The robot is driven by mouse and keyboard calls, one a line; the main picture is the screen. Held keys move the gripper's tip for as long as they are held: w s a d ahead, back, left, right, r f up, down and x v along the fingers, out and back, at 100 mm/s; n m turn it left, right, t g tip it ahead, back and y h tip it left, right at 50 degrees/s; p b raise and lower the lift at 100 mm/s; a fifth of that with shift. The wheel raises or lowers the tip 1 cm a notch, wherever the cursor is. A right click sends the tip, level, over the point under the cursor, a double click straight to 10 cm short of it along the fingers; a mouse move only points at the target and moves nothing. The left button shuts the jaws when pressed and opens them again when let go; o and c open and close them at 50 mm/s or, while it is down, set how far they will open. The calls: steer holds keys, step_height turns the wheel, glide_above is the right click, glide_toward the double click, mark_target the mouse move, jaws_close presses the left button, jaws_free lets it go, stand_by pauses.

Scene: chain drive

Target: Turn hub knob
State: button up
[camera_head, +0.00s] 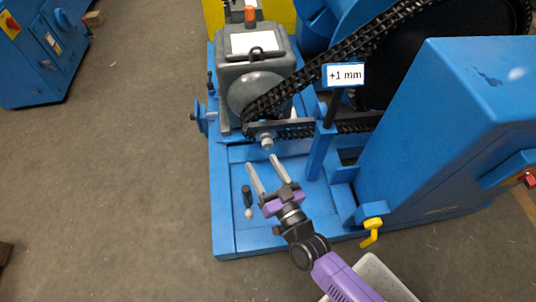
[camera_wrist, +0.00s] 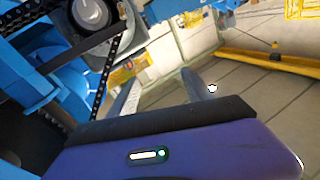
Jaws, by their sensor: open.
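The hub knob (camera_head: 267,142) is a small grey cylinder sticking out at the lower end of the black chain (camera_head: 300,75), below a grey round cover. My gripper (camera_head: 260,160) is open, with two long pale fingers pointing up toward the knob. The fingertips are just below it in the picture and look apart from it. In the wrist view my gripper (camera_wrist: 160,78) has nothing between its fingers. A round grey end (camera_wrist: 90,13) shows at the top left there, next to a chain; I cannot tell for sure whether it is the knob.
A post with a "+1 mm" sign (camera_head: 343,75) stands right of the knob. A big blue housing (camera_head: 440,130) is at the right, with a yellow handle (camera_head: 371,230) low on it. A small black lever (camera_head: 247,196) is left of my gripper.

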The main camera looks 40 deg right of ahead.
steer(key=w+d+f+m+h+b, duration=0.2)
steer(key=w+d+f+h+b, duration=0.15)
steer(key=w+f, duration=0.55)
steer(key=g+h, duration=0.2)
steer(key=g, duration=0.1)
glide_toward(268, 146)
steer(key=x, duration=0.3)
steer(key=shift+y, duration=0.25)
steer(key=shift+b+x, duration=1.4)
steer(key=shift+x, duration=2.2)
steer(key=shift+s, duration=0.1)
jaws_close()
steer(key=shift+m+b, duration=0.4)
steer(key=shift+m, duration=2.2)
jaws_free()
